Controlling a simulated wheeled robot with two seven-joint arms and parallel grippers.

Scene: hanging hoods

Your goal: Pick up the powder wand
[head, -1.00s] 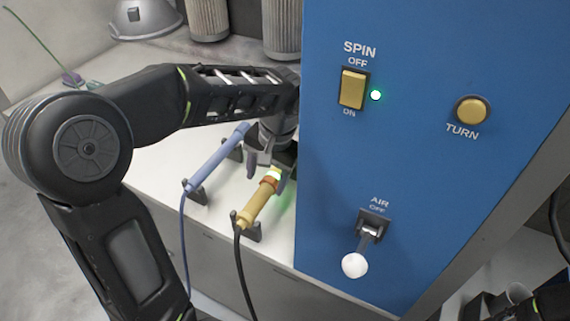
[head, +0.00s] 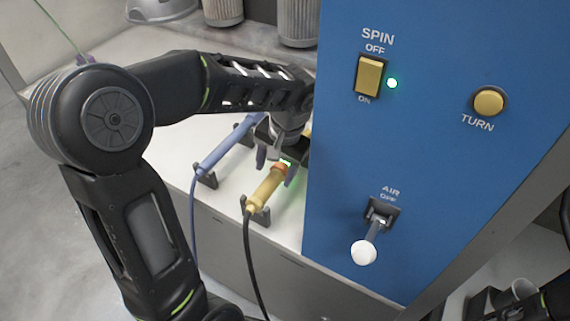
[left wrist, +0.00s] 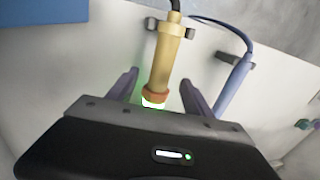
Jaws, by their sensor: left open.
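A yellow wand (head: 267,188) with an orange collar, a glowing green tip and a black cable lies in a dark holder on the white bench. It also shows in the left wrist view (left wrist: 164,62). A blue-violet wand (head: 226,150) with a blue cable lies in holders to its left; in the left wrist view it is at the right (left wrist: 236,85). I cannot tell from a label which is the powder wand. My left gripper (head: 277,162) is open, with its fingers on either side of the yellow wand's collar end, apart from it. My right gripper is not visible.
A blue cabinet (head: 420,140) with SPIN, TURN and AIR controls stands close to the right of my left gripper. Its AIR lever (head: 366,250) sticks out. Filter cylinders (head: 299,22) and a grey dome (head: 162,8) stand at the back. The bench's front edge is near the wands.

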